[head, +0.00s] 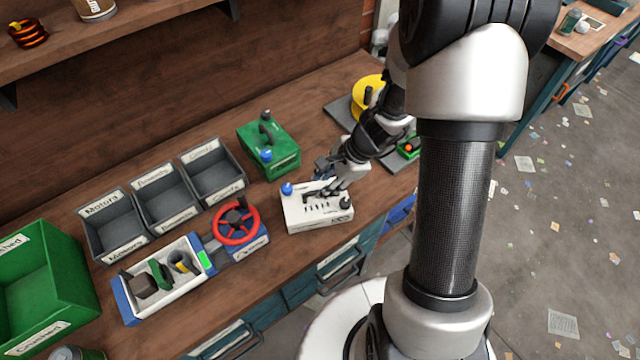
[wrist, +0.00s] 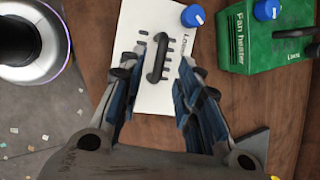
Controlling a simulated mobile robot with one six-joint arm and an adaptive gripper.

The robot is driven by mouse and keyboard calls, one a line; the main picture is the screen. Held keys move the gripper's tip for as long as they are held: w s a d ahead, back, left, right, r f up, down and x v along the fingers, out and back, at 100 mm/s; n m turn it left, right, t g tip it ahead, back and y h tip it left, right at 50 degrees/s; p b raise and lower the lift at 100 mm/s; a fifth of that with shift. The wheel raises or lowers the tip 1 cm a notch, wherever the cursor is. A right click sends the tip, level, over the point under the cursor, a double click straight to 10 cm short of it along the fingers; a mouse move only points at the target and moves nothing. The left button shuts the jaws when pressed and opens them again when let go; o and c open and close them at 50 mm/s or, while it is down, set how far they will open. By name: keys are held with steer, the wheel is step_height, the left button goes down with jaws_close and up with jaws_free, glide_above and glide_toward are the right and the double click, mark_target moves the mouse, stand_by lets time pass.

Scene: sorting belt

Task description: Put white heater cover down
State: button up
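The white heater cover (head: 303,218) is a white box with a black bar handle, a row of dark slots and a blue knob. It sits on the wooden workbench near its front edge in the head view. In the wrist view the cover (wrist: 152,100) lies below my gripper, its handle in the gap between the fingers. My gripper (head: 320,188) is over the cover; its fingers (wrist: 157,65) are spread, with visible gaps on both sides of the handle. Part of the cover is hidden by the gripper.
A green fan heater (head: 270,150) with a blue knob stands behind the cover. To the left are a red handwheel (head: 236,224), grey bins (head: 165,222), a white-and-blue tray (head: 128,310) and a green crate (head: 75,290). A yellow round object (head: 366,86) is behind my arm.

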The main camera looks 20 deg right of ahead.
steer(key=s+r+n+p, duration=0.1)
steer(key=s+r+n, duration=0.15)
steer(key=r, duration=0.55)
steer(key=s+r+n+p, duration=0.1)
steer(key=r+n+p, duration=0.15)
steer(key=r, duration=0.55)
steer(key=s+a+r+n+t+h, duration=0.2)
steer(key=s+r+n+h, duration=0.2)
steer(key=s+r+n, duration=0.8)
steer(key=shift+s+a+r+n+b, duration=0.4)
steer(key=shift+s+n, duration=0.4)
steer(key=shift+s, duration=1.2)
steer(key=shift+d, duration=0.1)
